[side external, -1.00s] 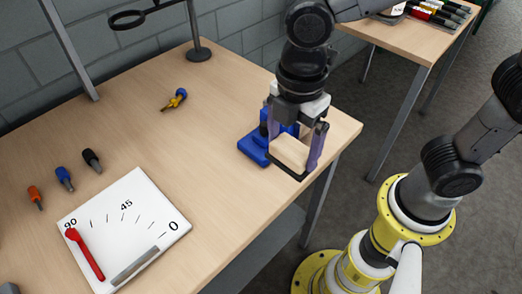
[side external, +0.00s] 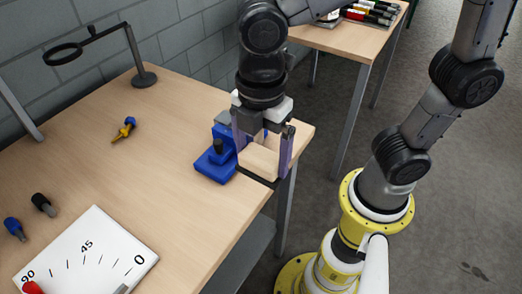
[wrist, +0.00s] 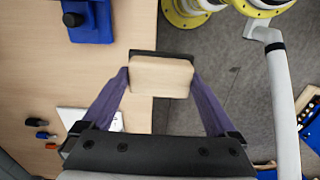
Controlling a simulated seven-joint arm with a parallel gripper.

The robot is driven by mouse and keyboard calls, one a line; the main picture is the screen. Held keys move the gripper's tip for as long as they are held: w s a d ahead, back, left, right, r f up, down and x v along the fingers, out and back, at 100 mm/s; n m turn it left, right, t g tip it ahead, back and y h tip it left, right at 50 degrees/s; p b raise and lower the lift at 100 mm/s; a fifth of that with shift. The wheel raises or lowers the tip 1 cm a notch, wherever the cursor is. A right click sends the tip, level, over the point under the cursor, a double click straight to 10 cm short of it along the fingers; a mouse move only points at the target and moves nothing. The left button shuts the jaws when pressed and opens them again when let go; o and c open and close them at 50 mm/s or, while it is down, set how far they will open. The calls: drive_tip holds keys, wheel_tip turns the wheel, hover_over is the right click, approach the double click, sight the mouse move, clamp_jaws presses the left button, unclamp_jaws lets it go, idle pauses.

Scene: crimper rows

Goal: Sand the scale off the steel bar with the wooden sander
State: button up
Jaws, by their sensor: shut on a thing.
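The wooden sander (side external: 256,160) is a pale block with a dark edge. My gripper (side external: 263,158) is shut on it, with a purple finger at each side. In the wrist view, the sander (wrist: 160,77) sits between the fingertips, over the table's edge with its right part beyond it. A blue vise (side external: 213,166) stands just left of the sander in the side view; in the wrist view the vise (wrist: 90,24) is at top left, apart from the sander. I cannot make out the steel bar or its scale; my gripper hides part of the vise area.
A magnifier stand (side external: 144,78) is at the back of the table (side external: 150,165). A yellow-and-blue tool (side external: 123,130), dark-handled tools (side external: 43,204) and a white dial board (side external: 95,250) lie to the left. The table's middle is clear. Another table (side external: 345,37) stands behind.

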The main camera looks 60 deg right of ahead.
drive_tip(key=w+d+r+m, duration=0.3)
drive_tip(key=w+d+m, duration=0.6)
drive_tip(key=w+d, duration=0.3)
drive_tip(key=shift+w+a+f, duration=0.1)
drive_tip(key=shift+w+f, duration=0.05)
drive_tip(key=shift+f, duration=1.15)
drive_tip(key=shift+w+a+f, duration=0.1)
drive_tip(key=shift+f, duration=1.25)
drive_tip(key=shift+w+a+f, duration=0.1)
drive_tip(key=shift+w+f, duration=0.05)
drive_tip(key=shift+f, duration=1.15)
drive_tip(key=shift+w+f, duration=0.2)
drive_tip(key=shift+w, duration=0.9)
drive_tip(key=shift+c, duration=1.3)
drive_tip(key=shift+w, duration=0.9)
drive_tip(key=shift+s, duration=2)
wheel_tip(320, 180, up, 8)
drive_tip(key=shift+r, duration=0.15)
